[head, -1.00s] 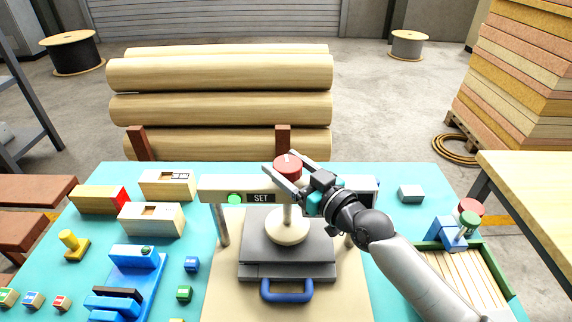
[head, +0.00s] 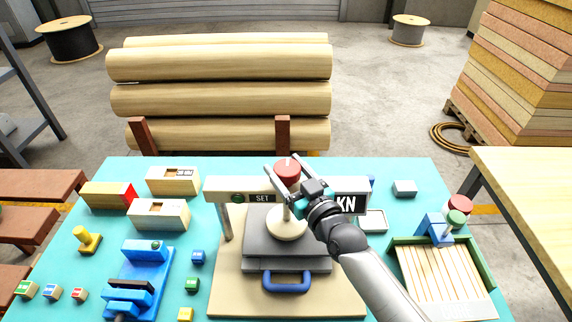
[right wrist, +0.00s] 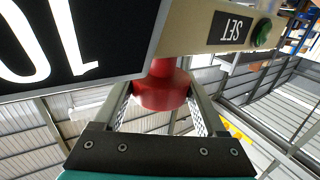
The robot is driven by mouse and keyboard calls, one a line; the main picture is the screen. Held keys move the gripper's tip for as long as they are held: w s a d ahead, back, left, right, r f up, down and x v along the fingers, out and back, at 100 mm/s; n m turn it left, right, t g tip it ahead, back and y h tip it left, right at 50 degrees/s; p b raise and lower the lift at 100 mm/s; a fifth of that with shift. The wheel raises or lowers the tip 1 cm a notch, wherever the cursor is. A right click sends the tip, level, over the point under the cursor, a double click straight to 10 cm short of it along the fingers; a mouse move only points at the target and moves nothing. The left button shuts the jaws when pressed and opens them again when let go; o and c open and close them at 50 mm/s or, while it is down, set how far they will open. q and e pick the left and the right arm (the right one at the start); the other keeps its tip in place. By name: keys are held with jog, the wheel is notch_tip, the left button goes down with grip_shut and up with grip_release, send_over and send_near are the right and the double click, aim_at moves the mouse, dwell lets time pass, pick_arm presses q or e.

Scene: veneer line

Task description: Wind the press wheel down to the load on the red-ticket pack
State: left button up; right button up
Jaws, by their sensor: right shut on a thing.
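The red press wheel (head: 287,169) sits on top of the press beam (head: 215,196). My right gripper (head: 283,164) is shut on it, one finger on each side. The wheel also shows between the fingers in the right wrist view (right wrist: 160,92). Under the beam, a pale round press foot (head: 287,225) is on grey plates (head: 292,245) with a blue handle (head: 287,285). The beam has a SET label (head: 262,198), a dark green lamp (head: 239,198) and a KN display (head: 346,204), whose figures my arm hides. I cannot make out a red ticket on the plates. My left gripper is out of view.
Wooden boxes (head: 158,214), one block (head: 108,195) with a red end, a blue fixture (head: 140,275) and small cubes stand at left. A green-rimmed slatted tray (head: 481,262) is at right, near a grey block (head: 404,188). Stacked logs (head: 220,66) lie behind the table.

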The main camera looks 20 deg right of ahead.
jog(key=o, duration=1.3)
jog(key=v, duration=1.5)
jog(key=shift+s, duration=0.15)
jog(key=shift+f, duration=0.1)
